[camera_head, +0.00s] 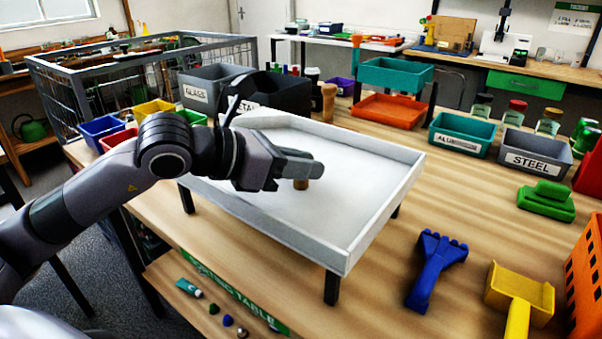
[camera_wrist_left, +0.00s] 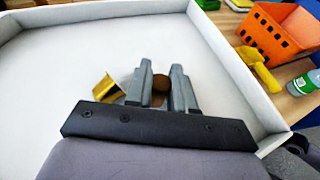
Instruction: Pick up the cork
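The cork, a small brown cylinder, stands on the white tray table (camera_head: 350,160); its lower part (camera_head: 301,184) shows just under my left fingertips in the head view. My left gripper (camera_head: 300,165) is over the tray with its fingers apart. In the left wrist view the two fingers (camera_wrist_left: 162,80) have a gap between them, with brown showing in it. My right gripper is not in view.
A shiny gold piece (camera_wrist_left: 107,88) lies on the tray left of the fingers in the wrist view. The tray has raised walls; the rest of its floor is clear. Bins marked STEEL (camera_head: 535,157) and GLASS (camera_head: 212,88), a blue tool (camera_head: 436,268) and a yellow scoop (camera_head: 518,296) stand around it.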

